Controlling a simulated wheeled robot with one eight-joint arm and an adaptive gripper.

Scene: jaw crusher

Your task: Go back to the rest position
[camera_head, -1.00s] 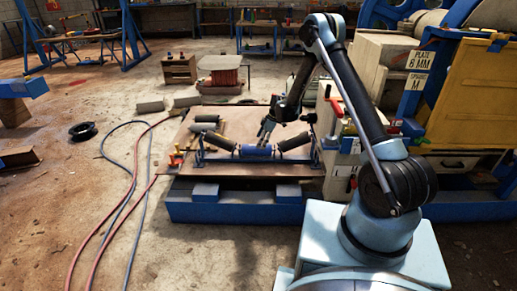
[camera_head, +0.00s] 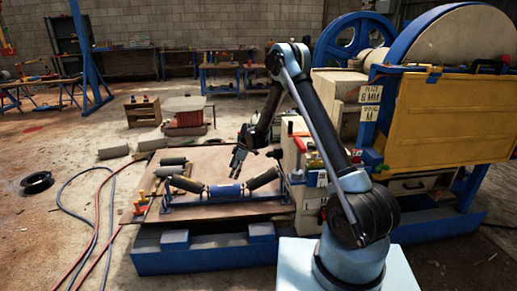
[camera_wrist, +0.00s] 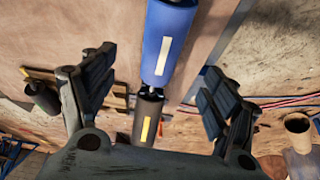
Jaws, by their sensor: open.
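My gripper (camera_head: 237,163) hangs above the wooden work board, with its fingers pointing down. It is open and empty; in the wrist view its two fingers (camera_wrist: 155,98) stand wide apart. Below it a blue roller (camera_head: 226,191) lies in a frame on the board, between two dark tilted rollers. In the wrist view the blue roller (camera_wrist: 168,40) with a white strip shows between and beyond the fingers, apart from them. A dark roller with a yellow mark (camera_wrist: 147,119) lies in line with it. The arm reaches up and over from its base at the right.
The jaw crusher (camera_head: 440,115), with a yellow panel, stands close at the right. Spare dark rollers (camera_head: 172,168) lie on the board's left. Red and blue hoses (camera_head: 95,215) run over the floor at left. Open floor lies at the far left.

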